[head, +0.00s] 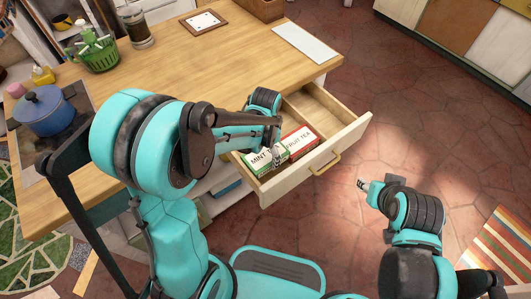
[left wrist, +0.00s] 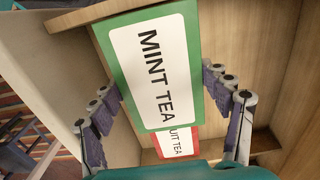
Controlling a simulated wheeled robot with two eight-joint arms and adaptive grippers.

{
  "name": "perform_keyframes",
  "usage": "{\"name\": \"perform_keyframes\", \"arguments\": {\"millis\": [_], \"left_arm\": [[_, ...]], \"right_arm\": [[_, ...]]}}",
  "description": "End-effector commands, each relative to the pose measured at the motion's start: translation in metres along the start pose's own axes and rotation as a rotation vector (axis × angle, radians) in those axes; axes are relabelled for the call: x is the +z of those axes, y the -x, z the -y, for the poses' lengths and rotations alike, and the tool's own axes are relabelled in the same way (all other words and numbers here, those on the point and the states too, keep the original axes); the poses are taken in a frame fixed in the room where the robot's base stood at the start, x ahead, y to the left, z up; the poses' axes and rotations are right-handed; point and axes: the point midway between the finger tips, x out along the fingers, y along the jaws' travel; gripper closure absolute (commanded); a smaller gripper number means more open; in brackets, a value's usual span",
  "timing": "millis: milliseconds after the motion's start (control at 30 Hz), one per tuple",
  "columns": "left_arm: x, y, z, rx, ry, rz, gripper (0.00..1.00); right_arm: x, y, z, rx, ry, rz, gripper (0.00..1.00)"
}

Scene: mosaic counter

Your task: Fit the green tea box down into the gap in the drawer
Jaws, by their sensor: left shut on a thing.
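The green tea box, labelled MINT TEA (head: 262,161), is at the left part of the open drawer (head: 345,140), beside a red FRUIT TEA box (head: 301,140). My left gripper (head: 275,150) is shut on the green box, with one finger on each side. In the left wrist view the green box (left wrist: 158,65) fills the middle, its top toward the camera, and covers part of the red box (left wrist: 177,143). It looks higher than the red box; its depth in the gap is hidden. My right gripper (head: 362,184) hangs empty over the floor, its fingers too small to judge.
The drawer's right part is empty. The wooden counter (head: 215,62) holds a blue pot (head: 45,108), a green basket (head: 98,57), a jar (head: 136,27), a framed card (head: 203,21) and a white panel (head: 305,43). Tiled floor lies free at right.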

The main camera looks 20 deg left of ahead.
Motion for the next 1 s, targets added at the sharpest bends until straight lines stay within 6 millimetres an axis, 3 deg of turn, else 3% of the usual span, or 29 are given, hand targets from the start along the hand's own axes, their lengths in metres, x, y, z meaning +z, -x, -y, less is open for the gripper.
{"name": "perform_keyframes", "arguments": {"millis": [1000], "left_arm": [[0.000,-0.016,0.000,0.000,0.000,0.000,0.55]], "right_arm": [[0.008,-0.011,0.000,0.000,0.000,0.000,0.60]]}}
